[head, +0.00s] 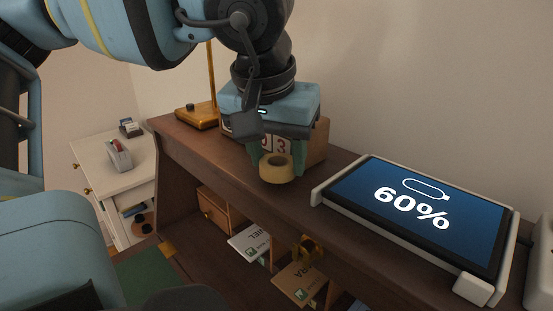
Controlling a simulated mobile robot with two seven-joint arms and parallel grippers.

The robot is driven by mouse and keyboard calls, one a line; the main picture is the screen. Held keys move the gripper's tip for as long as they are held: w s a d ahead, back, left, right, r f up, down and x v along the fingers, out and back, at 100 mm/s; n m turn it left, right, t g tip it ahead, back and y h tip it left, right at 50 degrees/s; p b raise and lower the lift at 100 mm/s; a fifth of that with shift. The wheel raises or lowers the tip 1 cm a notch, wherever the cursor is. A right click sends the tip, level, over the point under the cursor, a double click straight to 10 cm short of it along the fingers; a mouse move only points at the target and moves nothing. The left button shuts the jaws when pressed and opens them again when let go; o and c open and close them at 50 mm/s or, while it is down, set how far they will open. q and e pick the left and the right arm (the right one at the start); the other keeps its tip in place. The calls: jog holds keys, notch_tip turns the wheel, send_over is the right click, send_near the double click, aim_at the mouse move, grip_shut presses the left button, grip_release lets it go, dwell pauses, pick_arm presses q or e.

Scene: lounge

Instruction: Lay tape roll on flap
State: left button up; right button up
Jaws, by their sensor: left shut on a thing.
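The tan tape roll (276,170) is at the top shelf of a dark wooden desk (215,152). My left gripper (275,163) comes from above and is shut on the tape roll, with greenish fingers at its sides. I cannot tell whether the roll still touches the shelf. A green-topped panel (140,278), which looks like the desk's flap, shows low at the left, below the shelf. Part of it is hidden by my own body. My right gripper is not in view.
A tablet (420,210) reading 60% lies right of the roll. A number block (314,143) and a brass lamp base (198,116) stand behind the gripper. Cards (299,283) and a small drawer (211,212) fill the cubbies below. A white cabinet (103,160) stands left.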

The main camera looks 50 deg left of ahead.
aim_at(277, 163)
pick_arm(q)
notch_tip(277, 163, up, 17)
jog(key=p, duration=0.2)
jog(key=shift+f, duration=0.15)
